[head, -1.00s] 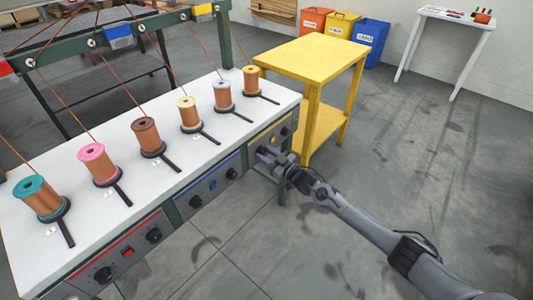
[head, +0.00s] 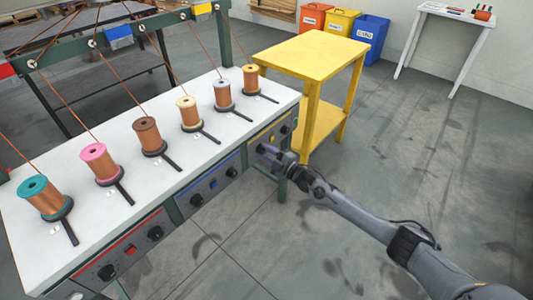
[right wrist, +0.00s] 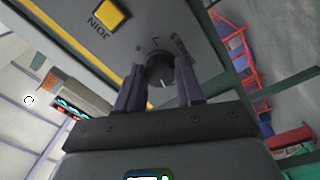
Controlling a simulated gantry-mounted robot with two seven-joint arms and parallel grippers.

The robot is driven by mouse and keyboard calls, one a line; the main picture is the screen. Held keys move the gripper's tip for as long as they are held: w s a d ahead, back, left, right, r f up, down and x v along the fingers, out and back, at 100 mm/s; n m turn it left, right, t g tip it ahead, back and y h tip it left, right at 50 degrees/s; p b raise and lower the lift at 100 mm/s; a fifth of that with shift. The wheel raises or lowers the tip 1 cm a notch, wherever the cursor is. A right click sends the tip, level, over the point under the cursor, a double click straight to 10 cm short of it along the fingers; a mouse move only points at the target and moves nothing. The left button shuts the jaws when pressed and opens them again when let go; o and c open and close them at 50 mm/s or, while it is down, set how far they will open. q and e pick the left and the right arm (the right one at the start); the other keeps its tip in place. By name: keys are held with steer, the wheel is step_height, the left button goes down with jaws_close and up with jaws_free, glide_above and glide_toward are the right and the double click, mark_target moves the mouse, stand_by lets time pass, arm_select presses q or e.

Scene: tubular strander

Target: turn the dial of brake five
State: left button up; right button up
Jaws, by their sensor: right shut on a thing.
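The black dial (right wrist: 160,68) with a white pointer line sits on the grey control panel (right wrist: 185,18) with the yellow stripe. My right gripper (right wrist: 159,86) has its two dark purple fingers on either side of this dial and is shut on it. In the head view my right gripper (head: 266,153) is at the left end of the yellow-marked panel, where it hides the dial. The yellow JOIN button (right wrist: 112,14) lies beside the dial in the right wrist view. Another dial (head: 286,129) on this panel is free. My left gripper is out of view.
The white bench (head: 150,190) carries several wire spools on its top. Blue-marked (head: 212,184) and red-marked (head: 130,249) panels run along its front. A yellow cart (head: 313,62) stands close behind my right gripper. The floor to the right is open.

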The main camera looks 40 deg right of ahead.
steer(key=shift+n, duration=0.6)
steer(key=o, duration=1)
steer(key=shift+o, duration=0.2)
steer(key=shift+s, duration=0.1)
steer(key=shift+s+p, duration=0.25)
steer(key=shift+p, duration=0.05)
steer(key=s+d+p, duration=0.2)
steer(key=s+p, duration=0.2)
steer(key=s, duration=0.6)
steer(key=shift+f, duration=0.25)
